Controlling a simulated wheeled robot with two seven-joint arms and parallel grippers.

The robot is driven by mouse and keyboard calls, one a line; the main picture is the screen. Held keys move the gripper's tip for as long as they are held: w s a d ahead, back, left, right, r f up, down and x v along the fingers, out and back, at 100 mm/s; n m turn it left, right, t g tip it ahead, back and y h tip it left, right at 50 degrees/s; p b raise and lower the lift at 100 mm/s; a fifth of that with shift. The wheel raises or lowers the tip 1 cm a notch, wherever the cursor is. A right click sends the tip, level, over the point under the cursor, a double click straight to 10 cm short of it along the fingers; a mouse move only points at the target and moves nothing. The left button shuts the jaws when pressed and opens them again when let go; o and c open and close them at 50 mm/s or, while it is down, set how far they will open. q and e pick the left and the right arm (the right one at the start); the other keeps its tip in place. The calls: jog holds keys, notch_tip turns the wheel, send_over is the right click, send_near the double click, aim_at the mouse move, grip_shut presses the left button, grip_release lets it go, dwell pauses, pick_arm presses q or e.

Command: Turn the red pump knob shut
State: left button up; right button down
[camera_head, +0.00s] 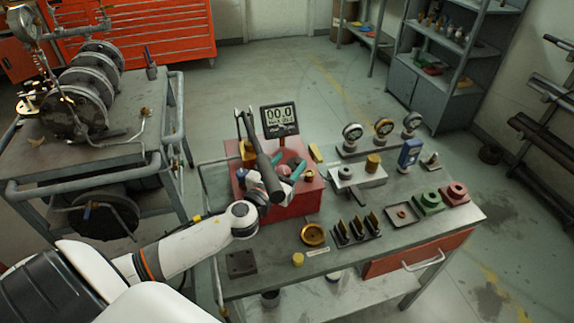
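A red pump box (300,202) stands on the left part of the grey workbench. My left arm reaches in from the lower left, and my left gripper (288,164) is over the top of this box. Its two teal fingertips are visibly apart. A small reddish round part, which looks like the red pump knob (290,163), shows between and just beyond the fingertips. It is largely hidden, and I cannot tell whether the fingers touch it. A dark grey lever (256,145) rises beside the gripper. My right gripper is not in view.
A display reading 00.0 (280,118) stands behind the box. Several gauges (383,127), a blue meter (410,152), and green (428,203) and red (454,193) fittings occupy the bench's right. A brass ring (313,235) lies in front. A steel cart (160,115) stands left.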

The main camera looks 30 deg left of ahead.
pick_arm(q)
jog(key=shift+s, duration=0.1)
jog(key=shift+s+f, duration=0.15)
jog(key=shift+s, duration=0.2)
jog(key=s+b, duration=0.2)
jog(key=s, duration=0.9)
jog(key=shift+d, duration=0.35)
jog(key=shift+s, duration=0.1)
